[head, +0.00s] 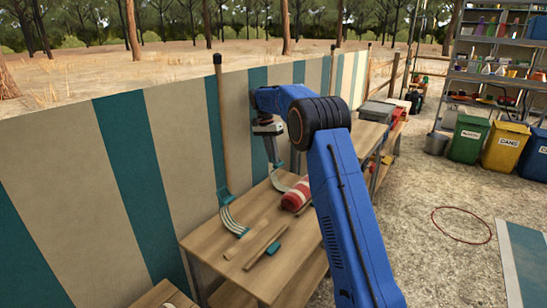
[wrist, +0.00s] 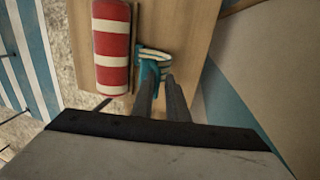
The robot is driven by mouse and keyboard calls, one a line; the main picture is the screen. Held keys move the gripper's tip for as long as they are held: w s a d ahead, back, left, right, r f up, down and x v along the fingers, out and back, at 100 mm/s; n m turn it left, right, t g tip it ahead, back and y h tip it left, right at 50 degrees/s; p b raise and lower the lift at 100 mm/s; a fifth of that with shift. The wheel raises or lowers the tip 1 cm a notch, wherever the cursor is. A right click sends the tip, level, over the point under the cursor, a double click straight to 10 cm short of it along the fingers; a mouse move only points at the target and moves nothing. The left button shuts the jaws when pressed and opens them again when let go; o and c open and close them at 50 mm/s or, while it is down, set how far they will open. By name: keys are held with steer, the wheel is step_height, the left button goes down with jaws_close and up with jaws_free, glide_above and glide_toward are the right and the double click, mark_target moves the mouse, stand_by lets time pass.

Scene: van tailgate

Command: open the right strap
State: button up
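A teal-and-cream striped, strap-like piece (wrist: 155,54) with a teal end lies on the wooden bench in the wrist view. In the head view a pale curved piece with a teal end (head: 279,178) shows below my gripper (head: 273,152), and seems to be the same thing. My gripper (wrist: 160,78) points down at it, its two dark fingers close together and their tips at the teal end. I cannot tell whether they touch or grip it. A similar teal-and-white striped piece (head: 233,214) lies farther left, at the foot of an upright wooden pole.
A red-and-white striped roll (head: 297,194) lies beside the right piece; it also shows in the wrist view (wrist: 111,45). Wooden strips and a small teal block (head: 273,248) lie on the bench (head: 221,263). A striped fabric wall (head: 170,130) stands close behind.

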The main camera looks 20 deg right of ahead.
steer(key=shift+s+f, duration=0.2)
steer(key=v, duration=1.2)
steer(key=shift+w+r, duration=0.15)
steer(key=shift+r, duration=0.1)
steer(key=shift+r, duration=0.1)
steer(key=s+r+n+t, duration=0.1)
steer(key=s+r+n, duration=0.15)
steer(key=s, duration=0.75)
steer(key=s+r+n+t, duration=0.1)
steer(key=s+r, duration=0.3)
steer(key=s, duration=0.6)
steer(key=s+r+n+t, duration=0.15)
steer(key=s+r, duration=0.25)
steer(key=s, duration=0.6)
steer(key=s+f+n+t, duration=0.1)
steer(key=s+f, duration=0.5)
steer(key=s, duration=0.5)
steer(key=s+f+n+t+y, duration=0.1)
steer(key=s+f+n, duration=0.1)
steer(key=s+f, duration=0.4)
steer(key=s+f+n+t, duration=0.1)
steer(key=s+f, duration=0.5)
steer(key=s, duration=1)
steer(key=shift+a+f+n+y, duration=0.3)
steer(key=shift+f+n, duration=0.1)
steer(key=shift+n, duration=0.3)
